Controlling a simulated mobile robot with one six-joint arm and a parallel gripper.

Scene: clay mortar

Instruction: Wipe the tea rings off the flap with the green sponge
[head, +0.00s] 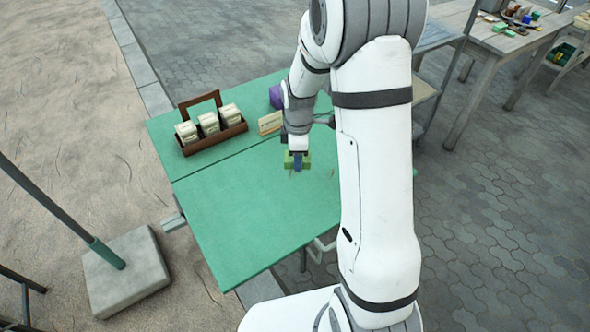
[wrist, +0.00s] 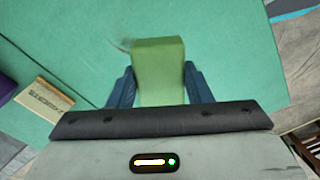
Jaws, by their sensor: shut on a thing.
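The green sponge (head: 289,160) is held in my gripper (head: 297,160) at the green table's flap (head: 255,215). In the wrist view the sponge (wrist: 160,70) sits between the two blue fingers of my gripper (wrist: 160,85), which are shut on its sides. The sponge is at or just above the flap surface; I cannot tell whether it touches. Faint brownish marks (head: 331,172) show on the flap to the right of the sponge. A small dark mark (wrist: 125,44) shows beside the sponge in the wrist view. My arm hides part of the flap's right side.
A brown wooden carrier (head: 212,137) with three pale packets stands at the back left of the table. A small lettered block (head: 270,123) and a purple object (head: 276,97) are behind my gripper. The flap's front left is clear. A parasol base (head: 125,272) stands left.

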